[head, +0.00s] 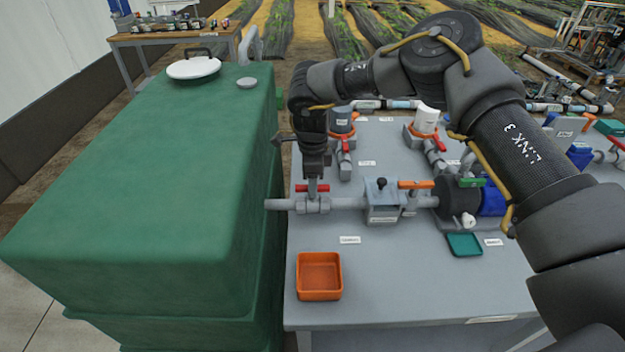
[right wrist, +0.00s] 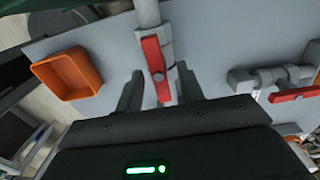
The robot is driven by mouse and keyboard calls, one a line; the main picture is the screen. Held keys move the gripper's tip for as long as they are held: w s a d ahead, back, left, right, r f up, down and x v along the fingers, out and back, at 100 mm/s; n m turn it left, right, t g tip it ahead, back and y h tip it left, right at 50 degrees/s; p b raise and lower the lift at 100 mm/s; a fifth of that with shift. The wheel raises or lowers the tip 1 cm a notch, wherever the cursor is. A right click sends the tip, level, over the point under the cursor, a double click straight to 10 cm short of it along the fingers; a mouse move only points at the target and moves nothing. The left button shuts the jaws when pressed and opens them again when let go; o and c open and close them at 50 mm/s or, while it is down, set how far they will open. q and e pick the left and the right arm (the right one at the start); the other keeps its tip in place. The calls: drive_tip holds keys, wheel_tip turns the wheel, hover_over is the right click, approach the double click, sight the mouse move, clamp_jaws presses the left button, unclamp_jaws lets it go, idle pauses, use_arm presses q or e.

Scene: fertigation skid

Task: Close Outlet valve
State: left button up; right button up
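A valve with a red lever handle (head: 322,188) sits on the grey pipe (head: 283,204) beside the green tank. In the right wrist view, the red handle (right wrist: 155,68) lies roughly along the pipe. My right gripper (head: 313,180) is directly above this valve, pointing down. In the right wrist view, the fingers of my right gripper (right wrist: 160,90) are apart, one on each side of the handle, with gaps visible. Labels are too small to read, so I cannot confirm which valve is named Outlet. My left gripper is not in view.
The green tank (head: 140,180) stands close on the left. An orange tray (head: 319,277) is on the grey bench (head: 410,290) in front. An orange-handled valve (head: 415,185), a pump (head: 458,198) and other red-handled valves stand to the right and behind. The bench front is mostly clear.

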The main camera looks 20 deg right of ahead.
drive_tip(key=shift+s+r, duration=0.1)
drive_tip(key=shift+c, duration=1.1)
drive_tip(key=c, duration=0.5)
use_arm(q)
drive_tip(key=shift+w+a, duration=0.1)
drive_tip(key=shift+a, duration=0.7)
use_arm(e)
clamp_jaws()
